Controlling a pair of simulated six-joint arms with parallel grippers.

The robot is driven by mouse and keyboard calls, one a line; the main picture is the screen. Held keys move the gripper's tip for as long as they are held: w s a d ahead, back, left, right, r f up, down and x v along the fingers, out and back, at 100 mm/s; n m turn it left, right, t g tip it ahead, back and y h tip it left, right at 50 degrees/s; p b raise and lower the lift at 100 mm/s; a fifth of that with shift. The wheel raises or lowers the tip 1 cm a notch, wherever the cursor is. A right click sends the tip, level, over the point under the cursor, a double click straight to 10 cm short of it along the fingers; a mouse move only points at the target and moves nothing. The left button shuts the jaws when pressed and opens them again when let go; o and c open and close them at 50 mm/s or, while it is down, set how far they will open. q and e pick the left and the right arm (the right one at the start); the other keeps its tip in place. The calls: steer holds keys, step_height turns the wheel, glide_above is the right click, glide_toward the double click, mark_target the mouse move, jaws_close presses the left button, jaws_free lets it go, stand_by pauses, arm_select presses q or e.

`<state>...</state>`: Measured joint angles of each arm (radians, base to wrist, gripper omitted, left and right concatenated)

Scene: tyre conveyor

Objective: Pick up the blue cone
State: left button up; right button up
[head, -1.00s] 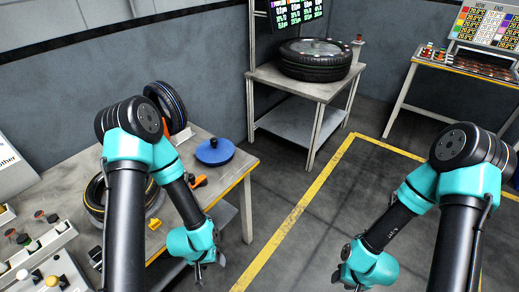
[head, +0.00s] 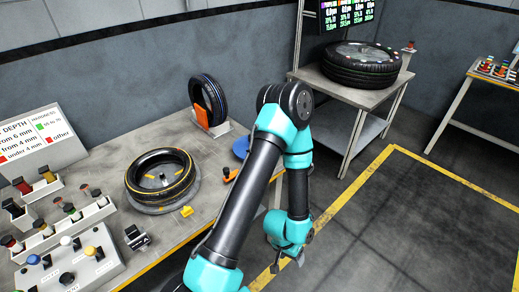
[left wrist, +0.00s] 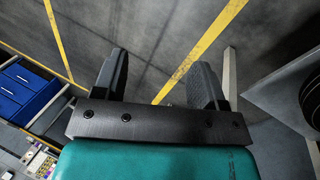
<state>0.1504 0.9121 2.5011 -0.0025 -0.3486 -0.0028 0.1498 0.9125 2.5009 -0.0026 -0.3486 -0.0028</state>
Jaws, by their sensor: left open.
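No plainly cone-shaped blue thing shows. A small blue-topped piece (head: 33,260) stands on the white panel at the lower left of the head view. A blue round thing (head: 240,147) on the workbench is mostly hidden behind my left arm. My left gripper (head: 289,262) hangs over the floor beyond the workbench's right edge, away from both. The left wrist view shows its jaws (left wrist: 160,78) apart and empty, with floor between them. My right gripper is in neither current view.
The workbench (head: 120,227) holds a flat tyre (head: 160,178), an upright tyre (head: 207,99), a small yellow piece (head: 186,211) and white trays (head: 93,213) with coloured pieces. A side table (head: 345,92) bears another tyre (head: 361,65). Open floor lies at right.

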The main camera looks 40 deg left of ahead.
arm_select(q)
steer(key=w+a+r+m+y, duration=0.1)
steer(key=w+a+r+m, duration=0.35)
steer(key=w+a, duration=0.6)
steer(key=w+a+r+m+y, duration=0.1)
steer(key=w+a+r+m, duration=0.2)
steer(key=w+a+r, duration=0.55)
steer(key=w+a+r+m+g+y, duration=0.1)
steer(key=w+a+r+m, duration=0.1)
steer(key=a+r, duration=0.8)
steer(key=w+a+r+m+g+y, duration=0.1)
steer(key=w+a+r+y, duration=0.1)
steer(key=a+r, duration=0.8)
steer(key=shift+a+r+m, duration=0.3)
steer(key=shift+a+m, duration=0.05)
steer(key=shift+a, duration=0.75)
